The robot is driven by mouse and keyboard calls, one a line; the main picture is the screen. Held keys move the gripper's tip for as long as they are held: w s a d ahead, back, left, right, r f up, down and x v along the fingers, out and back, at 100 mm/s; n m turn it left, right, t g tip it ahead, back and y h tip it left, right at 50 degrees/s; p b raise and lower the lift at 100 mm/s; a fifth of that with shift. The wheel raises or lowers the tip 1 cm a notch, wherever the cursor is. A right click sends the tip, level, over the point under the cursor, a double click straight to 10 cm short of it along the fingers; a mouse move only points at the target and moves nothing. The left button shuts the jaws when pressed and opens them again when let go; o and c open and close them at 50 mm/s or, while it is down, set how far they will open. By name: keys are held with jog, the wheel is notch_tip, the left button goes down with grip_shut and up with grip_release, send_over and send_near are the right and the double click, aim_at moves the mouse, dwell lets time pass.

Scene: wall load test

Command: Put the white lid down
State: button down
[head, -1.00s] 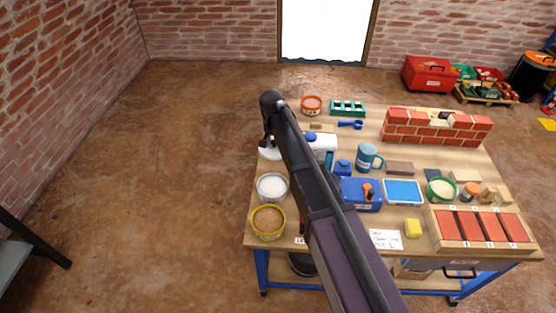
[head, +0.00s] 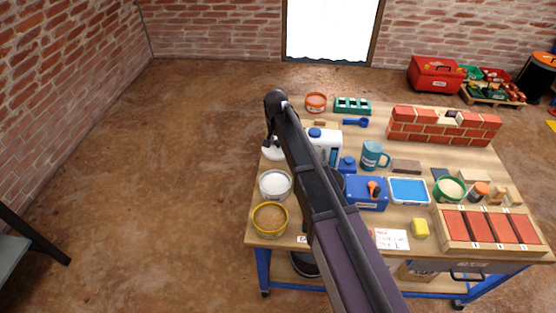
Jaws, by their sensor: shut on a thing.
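The white lid (head: 273,154) shows partly at the left edge of the wooden table, behind the tub of white powder. My gripper (head: 268,143) points down onto it and is shut on it. My arm hides the lid's right part and most of the fingers. Whether the lid touches the table top or hangs just above it, I cannot tell.
A tub of white powder (head: 275,185) and a yellow-rimmed tub (head: 270,219) stand in front of the lid. A white and blue jug (head: 326,142) stands to its right. A small brick wall (head: 443,128) stands at the table's back right.

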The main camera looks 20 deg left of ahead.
aim_at(278, 145)
jog(key=shift+f+b, duration=1.2)
jog(key=shift+f, duration=0.35)
jog(key=shift+f+b, duration=1.9)
jog(key=shift+f, duration=0.1)
jog(key=shift+c, duration=2)
grip_release()
jog(key=shift+r, duration=0.2)
jog(key=r+p, duration=0.4)
jog(key=s+r+p, duration=0.1)
jog(key=r+p, duration=0.6)
jog(key=p, duration=0.1)
jog(key=shift+s+r, duration=0.2)
jog(key=shift+r, duration=0.2)
